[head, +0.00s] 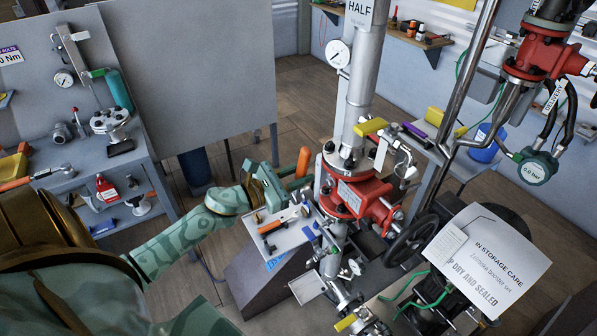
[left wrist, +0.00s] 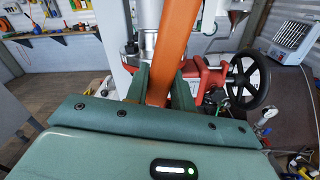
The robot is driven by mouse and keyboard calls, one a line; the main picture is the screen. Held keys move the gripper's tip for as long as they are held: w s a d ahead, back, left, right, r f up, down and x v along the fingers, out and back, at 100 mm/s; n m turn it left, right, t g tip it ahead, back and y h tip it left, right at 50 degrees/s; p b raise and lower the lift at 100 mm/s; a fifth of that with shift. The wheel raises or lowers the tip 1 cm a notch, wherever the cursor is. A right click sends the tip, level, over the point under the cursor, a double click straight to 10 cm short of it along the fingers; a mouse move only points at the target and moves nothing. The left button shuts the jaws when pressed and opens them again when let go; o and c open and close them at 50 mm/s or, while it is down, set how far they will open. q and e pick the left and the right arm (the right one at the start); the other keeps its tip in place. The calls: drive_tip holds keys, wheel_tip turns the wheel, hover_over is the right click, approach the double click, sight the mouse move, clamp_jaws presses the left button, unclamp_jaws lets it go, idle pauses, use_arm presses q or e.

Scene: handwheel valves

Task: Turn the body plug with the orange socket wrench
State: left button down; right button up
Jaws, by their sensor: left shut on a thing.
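My left gripper (head: 289,186) is shut on the orange handle of the socket wrench (head: 304,160). The handle sticks up past the fingers. In the left wrist view the orange wrench (left wrist: 168,50) runs between the two green fingers of the left gripper (left wrist: 162,92). The wrench's socket end cannot be made out. The red valve body (head: 374,192) is just right of the gripper, on the vertical pipe; it also shows behind the fingers in the left wrist view (left wrist: 207,80). I cannot pick out the body plug. My right gripper is not in view.
A light tray (head: 287,236) with small tools lies below the gripper. A dark handwheel (head: 412,240) stands right of the valve. A yellow lever (head: 370,127) and gauge (head: 338,54) are above. Paper tags (head: 484,262) hang at lower right. A bench (head: 65,182) stands left.

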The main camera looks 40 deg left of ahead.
use_arm(q)
drive_tip(key=x, duration=0.4)
drive_tip(key=shift+w+d, duration=0.1)
idle(0.9)
